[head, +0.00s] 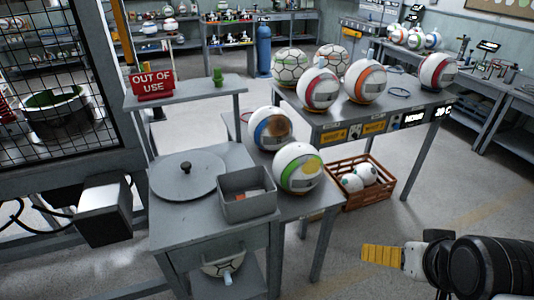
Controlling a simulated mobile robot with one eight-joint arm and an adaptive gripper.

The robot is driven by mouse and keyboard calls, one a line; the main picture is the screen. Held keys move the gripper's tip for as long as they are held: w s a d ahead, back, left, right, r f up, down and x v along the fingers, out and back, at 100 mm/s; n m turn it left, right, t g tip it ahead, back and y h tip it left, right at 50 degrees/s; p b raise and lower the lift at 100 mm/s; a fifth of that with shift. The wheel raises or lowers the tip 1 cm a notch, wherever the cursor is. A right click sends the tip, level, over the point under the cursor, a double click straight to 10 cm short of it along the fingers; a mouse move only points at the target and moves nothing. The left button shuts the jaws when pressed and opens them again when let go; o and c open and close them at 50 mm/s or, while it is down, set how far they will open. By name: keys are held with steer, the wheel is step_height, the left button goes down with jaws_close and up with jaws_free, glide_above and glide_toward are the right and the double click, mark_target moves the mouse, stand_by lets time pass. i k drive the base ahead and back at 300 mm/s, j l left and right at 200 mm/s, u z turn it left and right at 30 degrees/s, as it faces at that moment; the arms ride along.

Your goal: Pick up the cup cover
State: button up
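What looks like the cup cover (172,181) is a flat grey round disc with a small dark knob on top. It lies on the grey table (168,214) at the left, left of a grey open bin. My gripper (382,256) shows at the lower right, with a yellow ribbed finger pointing left. It is well to the right of the disc and apart from it, over the floor in the picture. Only one finger can be made out, and nothing shows in it.
The grey bin (247,207) and a ball (298,167) stand right of the disc. A shelf with a red "OUT OF USE" sign (152,83) rises behind it. A caged machine (55,110) stands at left. A crate (380,189) sits on the floor. Floor before my gripper is clear.

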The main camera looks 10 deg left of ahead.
mark_target(188, 175)
steer(key=u, duration=1.4)
steer(key=i+j, duration=0.35)
steer(key=j, duration=0.15)
steer(key=i+j, duration=0.3)
steer(key=j, duration=0.25)
steer(key=i+j+u, duration=0.1)
steer(key=i+j, duration=0.25)
steer(key=j, duration=0.15)
